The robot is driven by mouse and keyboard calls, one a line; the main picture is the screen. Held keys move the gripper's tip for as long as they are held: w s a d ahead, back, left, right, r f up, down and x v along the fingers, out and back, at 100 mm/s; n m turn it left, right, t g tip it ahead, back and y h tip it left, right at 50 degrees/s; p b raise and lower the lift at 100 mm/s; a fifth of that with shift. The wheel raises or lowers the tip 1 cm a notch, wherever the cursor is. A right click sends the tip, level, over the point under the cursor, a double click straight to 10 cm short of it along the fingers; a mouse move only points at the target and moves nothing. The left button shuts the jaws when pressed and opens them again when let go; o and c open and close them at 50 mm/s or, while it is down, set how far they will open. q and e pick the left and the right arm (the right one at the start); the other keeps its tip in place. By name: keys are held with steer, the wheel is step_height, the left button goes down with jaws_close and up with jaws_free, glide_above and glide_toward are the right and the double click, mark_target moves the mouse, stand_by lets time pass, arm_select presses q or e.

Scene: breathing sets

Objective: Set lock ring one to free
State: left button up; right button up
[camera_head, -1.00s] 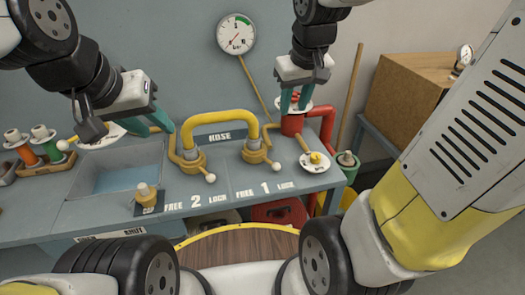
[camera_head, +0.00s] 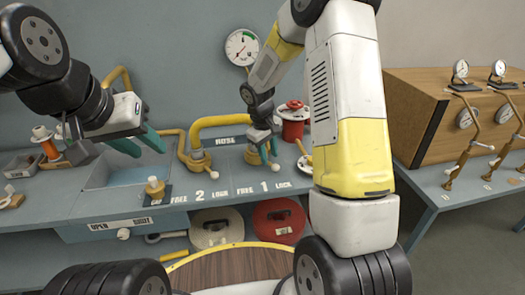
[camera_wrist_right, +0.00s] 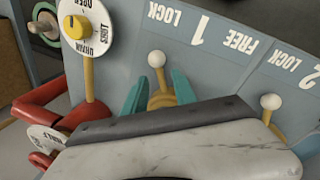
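Lock ring one is the brass collar at the right foot of the yellow hose (camera_head: 222,121). Its white-tipped lever (camera_head: 275,167) points toward the LOCK side of the number 1 label (camera_head: 264,187). In the right wrist view, the lever's white ball (camera_wrist_right: 156,58) lies below the upside-down LOCK word. My right gripper (camera_head: 266,152) is over this ring; in the wrist view its teal fingers (camera_wrist_right: 157,92) stand apart on either side of the lever. Contact cannot be told. My left gripper (camera_head: 140,143) is open and empty above the basin.
Lock ring two (camera_head: 198,163) stands to the left; its ball (camera_wrist_right: 271,101) shows right of my right gripper in the wrist view. A red valve (camera_head: 293,118) and a yellow-knobbed dial (camera_wrist_right: 76,27) are close by. A wooden box (camera_head: 415,120) stands right.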

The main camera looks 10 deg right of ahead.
mark_target(271, 164)
steer(key=shift+w+d+f, duration=0.1)
steer(key=shift+d+f, duration=0.05)
steer(key=shift+f, duration=0.7)
steer(key=shift+w+d+f, duration=0.1)
steer(key=shift+d+f, duration=0.05)
steer(key=shift+f, duration=0.7)
steer(key=shift+c, duration=0.2)
jaws_close()
steer(key=shift+s+d+f, duration=0.1)
steer(key=shift+s+d, duration=0.05)
